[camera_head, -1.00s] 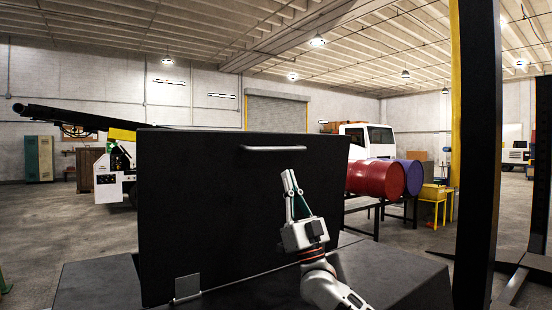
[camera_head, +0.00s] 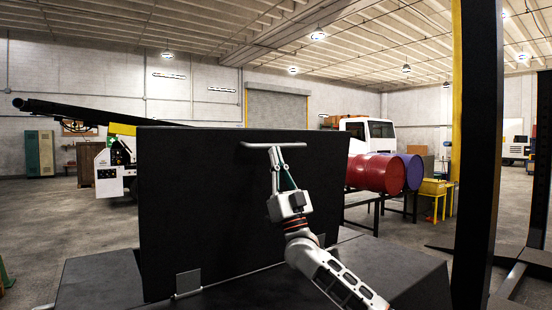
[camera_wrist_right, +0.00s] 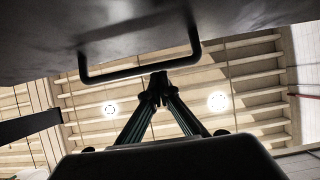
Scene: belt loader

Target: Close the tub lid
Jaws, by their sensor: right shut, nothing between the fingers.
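The black tub lid (camera_head: 215,210) stands upright, hinged along its lower edge on the dark tub top (camera_head: 95,280). A metal handle (camera_head: 255,145) runs across the lid near its upper edge. In the right wrist view the handle (camera_wrist_right: 140,72) shows as a dark bar on the lid's face (camera_wrist_right: 60,25). My right gripper (camera_head: 274,150) is shut and empty, its fingertips close to the handle. In the right wrist view the fingertips (camera_wrist_right: 158,80) overlap the bar's line; I cannot tell whether they touch it. My left gripper is out of view.
A dark post (camera_head: 478,150) stands to the right. Behind the lid are a red drum (camera_head: 378,173) and a purple drum (camera_head: 412,171) on a rack, with a yellow stand (camera_head: 434,192) beside them. Open floor (camera_head: 60,220) lies to the left.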

